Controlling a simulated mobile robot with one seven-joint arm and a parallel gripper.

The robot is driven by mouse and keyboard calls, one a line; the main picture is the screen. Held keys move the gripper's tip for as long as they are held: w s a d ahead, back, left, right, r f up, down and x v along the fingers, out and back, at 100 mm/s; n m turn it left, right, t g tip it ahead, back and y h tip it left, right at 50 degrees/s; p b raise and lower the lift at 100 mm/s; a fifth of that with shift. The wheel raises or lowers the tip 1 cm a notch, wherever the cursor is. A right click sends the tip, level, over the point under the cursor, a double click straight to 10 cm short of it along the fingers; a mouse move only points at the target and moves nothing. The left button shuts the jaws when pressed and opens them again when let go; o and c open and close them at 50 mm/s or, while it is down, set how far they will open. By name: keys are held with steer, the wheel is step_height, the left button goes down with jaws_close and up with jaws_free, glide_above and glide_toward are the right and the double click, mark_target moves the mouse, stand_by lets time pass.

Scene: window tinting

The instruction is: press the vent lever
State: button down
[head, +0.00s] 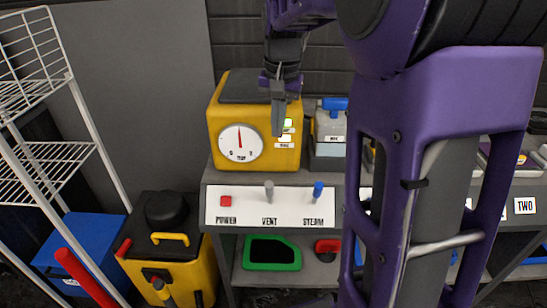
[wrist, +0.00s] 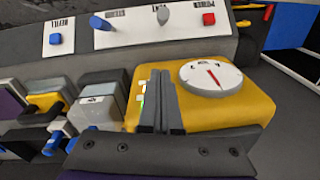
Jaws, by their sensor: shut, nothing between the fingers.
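The vent lever is a small grey knob (head: 269,190) on a white panel, above the label VENT, between a red POWER button (head: 226,201) and a blue STEAM lever (head: 318,190). In the wrist view the vent lever (wrist: 162,14) shows near the top centre, beyond the fingertips. My gripper (head: 277,130) is shut and empty, pointing down in front of the yellow machine (head: 222,118), above the vent lever and apart from it. In the wrist view the shut fingers (wrist: 160,80) overlap the yellow machine's face.
A round dial (head: 240,143) is on the yellow machine. A grey box with a blue top (head: 330,130) stands to its right. A white wire rack (head: 75,75) and a yellow-black vacuum (head: 165,250) are at left. A green frame (head: 272,265) lies on the lower shelf.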

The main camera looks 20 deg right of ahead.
steer(key=b, duration=0.2)
glide_above(269, 194)
steer(key=w+d, duration=0.3)
steer(key=w, duration=0.3)
step_height(269, 194, down, 10)
steer(key=shift+d+r, duration=0.1)
steer(key=shift+d, duration=0.05)
steer(key=s, duration=0.1)
steer(key=s+a, duration=0.1)
steer(key=s+a+f, duration=0.1)
steer(key=shift+s, duration=0.2)
steer(key=shift+f, duration=0.1)
